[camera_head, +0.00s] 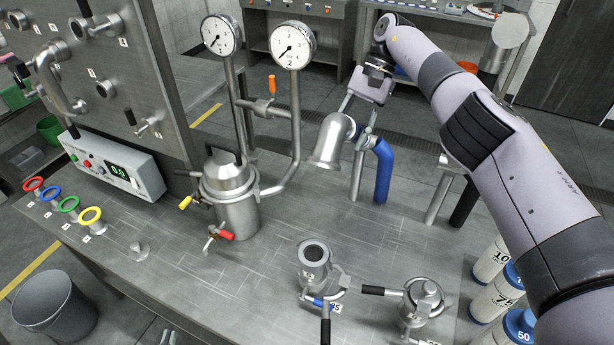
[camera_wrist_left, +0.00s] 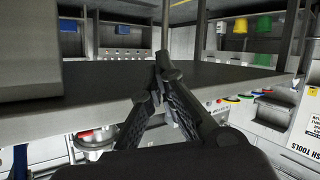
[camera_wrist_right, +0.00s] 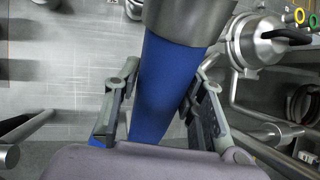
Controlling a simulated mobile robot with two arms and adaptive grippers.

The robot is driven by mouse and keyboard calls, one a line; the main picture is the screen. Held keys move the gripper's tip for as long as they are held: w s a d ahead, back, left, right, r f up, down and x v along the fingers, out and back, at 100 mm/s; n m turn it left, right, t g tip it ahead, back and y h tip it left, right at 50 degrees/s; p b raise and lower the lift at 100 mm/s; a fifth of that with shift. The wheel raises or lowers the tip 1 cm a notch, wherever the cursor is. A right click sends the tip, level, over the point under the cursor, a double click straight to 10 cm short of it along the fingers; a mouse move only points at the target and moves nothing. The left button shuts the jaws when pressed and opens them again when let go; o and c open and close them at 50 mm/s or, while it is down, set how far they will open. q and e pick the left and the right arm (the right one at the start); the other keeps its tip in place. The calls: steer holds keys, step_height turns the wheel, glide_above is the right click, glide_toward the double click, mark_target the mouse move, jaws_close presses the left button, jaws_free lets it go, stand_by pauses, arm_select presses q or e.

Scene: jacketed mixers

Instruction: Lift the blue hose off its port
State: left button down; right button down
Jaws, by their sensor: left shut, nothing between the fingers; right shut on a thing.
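My right gripper (camera_head: 358,120) is shut on the hose. In the right wrist view the fingers flank the blue hose (camera_wrist_right: 162,85) just behind the metal collar (camera_wrist_right: 190,18). A metal fitting with a dark round top (camera_head: 313,254) and a blue handle stands nearer. My left gripper (camera_head: 168,338) is shut and empty; its fingertips meet in the left wrist view (camera_wrist_left: 163,72).
A lidded metal vessel (camera_head: 228,185) with two gauges stands left of the hose. A second clamped fitting (camera_head: 423,298) is at the front right. White bottles (camera_head: 490,262) stand by my right arm. A control box (camera_head: 112,165) and coloured rings line the left.

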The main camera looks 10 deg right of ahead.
steer(key=shift+r, duration=0.1)
arm_select(q)
steer(key=w+d+r+t+h, duration=0.1)
steer(key=w+r+t, duration=0.2)
steer(key=r, duration=0.4)
steer(key=w+r+t, duration=0.2)
steer(key=w+r, duration=0.1)
steer(key=r, duration=0.5)
steer(key=s+d+r+m+t+h, duration=0.1)
steer(key=s+d+r+m+h, duration=0.15)
steer(key=d+r+h, duration=0.55)
steer(key=s+d+r+m+t+h, duration=0.2)
steer(key=d+r+m, duration=0.3)
steer(key=d, duration=0.8)
steer(key=s+d+r+m+t+h, duration=0.15)
steer(key=d+r+h, duration=0.25)
steer(key=d+r, duration=0.5)
steer(key=d+x, duration=0.1)
steer(key=x, duration=1.2)
steer(key=shift+d+m, duration=0.2)
steer(key=shift+m, duration=0.2)
